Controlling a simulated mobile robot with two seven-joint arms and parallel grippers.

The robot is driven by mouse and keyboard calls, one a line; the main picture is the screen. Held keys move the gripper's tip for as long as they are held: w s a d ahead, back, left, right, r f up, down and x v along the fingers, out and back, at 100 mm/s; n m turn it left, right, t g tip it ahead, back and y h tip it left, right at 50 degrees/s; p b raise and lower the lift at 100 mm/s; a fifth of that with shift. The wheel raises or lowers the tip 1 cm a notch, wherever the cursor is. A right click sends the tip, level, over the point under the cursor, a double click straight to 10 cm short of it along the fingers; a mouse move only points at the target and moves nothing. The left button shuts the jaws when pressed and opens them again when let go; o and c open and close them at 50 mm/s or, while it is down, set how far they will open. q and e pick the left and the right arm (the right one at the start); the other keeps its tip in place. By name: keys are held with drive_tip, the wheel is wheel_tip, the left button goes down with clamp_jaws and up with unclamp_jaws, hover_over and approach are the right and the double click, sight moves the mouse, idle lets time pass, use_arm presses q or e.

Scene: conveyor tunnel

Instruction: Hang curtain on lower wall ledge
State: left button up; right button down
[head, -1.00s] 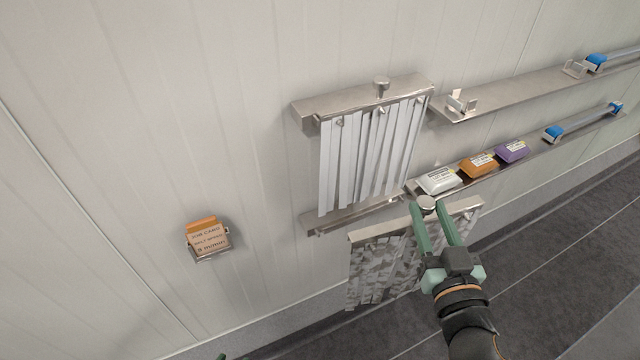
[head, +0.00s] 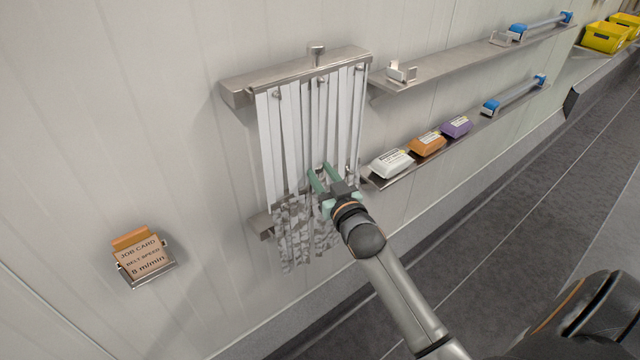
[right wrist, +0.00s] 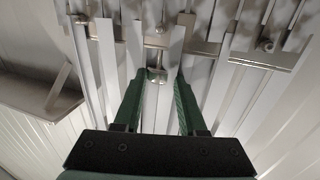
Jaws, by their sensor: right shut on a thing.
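My right gripper (head: 319,173) is shut on the knob of the grey, mottled strip curtain (head: 297,240). The knob and metal bar (right wrist: 204,46) also show in the right wrist view, with white strips crossing the bar. The held curtain hangs in front of the lower part of a white strip curtain (head: 290,130), which hangs from the upper wall ledge (head: 238,94). The lower wall ledge (head: 262,224) shows left of the held curtain; its middle is hidden. I cannot tell whether the held bar touches this ledge. My left gripper is out of view.
White (head: 391,164), orange (head: 427,144) and purple (head: 456,126) packs sit on a low shelf to the right. Above them is a shelf (head: 450,62) with a metal bracket. A job card holder (head: 144,262) is on the wall at left. Yellow bins (head: 604,38) stand far right.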

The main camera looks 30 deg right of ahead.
use_arm(q)
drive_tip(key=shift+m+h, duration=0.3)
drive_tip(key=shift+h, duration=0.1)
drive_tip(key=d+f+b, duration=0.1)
drive_tip(key=b, duration=0.1)
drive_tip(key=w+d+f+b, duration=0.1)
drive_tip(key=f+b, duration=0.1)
drive_tip(key=b, duration=0.1)
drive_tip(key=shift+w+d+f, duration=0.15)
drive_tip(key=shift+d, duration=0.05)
use_arm(e)
wheel_tip(320, 180, down, 6)
drive_tip(key=shift+r, duration=0.2)
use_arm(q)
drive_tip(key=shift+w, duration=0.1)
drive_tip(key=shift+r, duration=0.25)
use_arm(e)
drive_tip(key=shift+f, duration=0.15)
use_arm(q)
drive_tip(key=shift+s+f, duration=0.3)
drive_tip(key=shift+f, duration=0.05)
use_arm(e)
drive_tip(key=shift+f, duration=0.25)
use_arm(q)
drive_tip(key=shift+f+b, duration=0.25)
drive_tip(key=shift+b, duration=0.25)
use_arm(e)
drive_tip(key=shift+f, duration=0.45)
